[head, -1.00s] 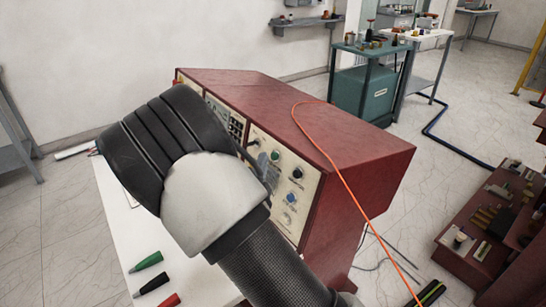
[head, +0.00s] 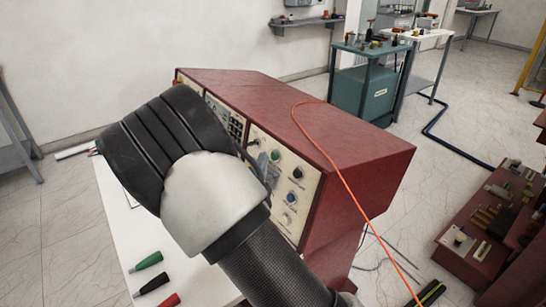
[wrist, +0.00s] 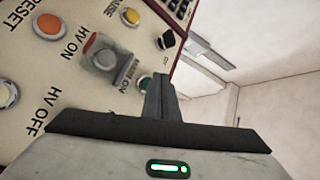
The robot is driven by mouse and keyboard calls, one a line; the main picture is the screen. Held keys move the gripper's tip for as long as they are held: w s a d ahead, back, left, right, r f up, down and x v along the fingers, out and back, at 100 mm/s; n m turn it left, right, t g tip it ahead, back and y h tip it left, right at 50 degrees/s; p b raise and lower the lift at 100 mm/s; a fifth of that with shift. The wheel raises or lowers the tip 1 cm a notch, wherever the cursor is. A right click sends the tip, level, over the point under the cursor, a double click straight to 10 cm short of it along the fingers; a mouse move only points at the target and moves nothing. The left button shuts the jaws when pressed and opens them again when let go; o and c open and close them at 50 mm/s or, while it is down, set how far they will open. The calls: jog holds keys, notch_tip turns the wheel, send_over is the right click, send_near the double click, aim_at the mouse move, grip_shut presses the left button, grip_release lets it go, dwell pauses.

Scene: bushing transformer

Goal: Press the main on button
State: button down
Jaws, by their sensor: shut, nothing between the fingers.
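In the wrist view, the red cabinet's cream control panel (wrist: 75,85) fills the left side. A small green button (wrist: 144,82) sits beside a label that appears to read MAIN ON. My gripper (wrist: 160,82) is shut and empty. Its tips are right beside the green button and partly overlap it in the picture; I cannot tell whether they touch it. In the head view the red cabinet (head: 350,140) stands in the middle, and my arm hides much of the panel and most of the gripper.
Around the green button are a square switch with a red part (wrist: 103,58), a black knob (wrist: 167,40), a yellow button (wrist: 130,16) and an orange button (wrist: 48,25). An orange cable (head: 345,185) hangs over the cabinet. Green, black and red plugs lie on the white table (head: 115,215).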

jog(key=shift+d, duration=0.1)
dwell(0.3)
jog(key=shift+w+d+f+p, duration=0.1)
jog(key=shift+w+d+p, duration=0.15)
jog(key=shift+p, duration=0.1)
jog(key=shift+w+d+f, duration=0.1)
jog(key=shift+w+d, duration=0.15)
jog(key=shift+d, duration=0.15)
dwell(0.7)
dwell(0.3)
jog(key=shift+s+a+r+p, duration=0.2)
jog(key=shift+s+a+p, duration=0.3)
jog(key=shift+a+p, duration=0.3)
jog(key=s+a+p, duration=0.1)
jog(key=a, duration=0.1)
jog(key=s+a+r+p, duration=0.1)
jog(key=a+p, duration=0.1)
jog(key=shift+s+r, duration=0.1)
jog(key=shift+s, duration=0.25)
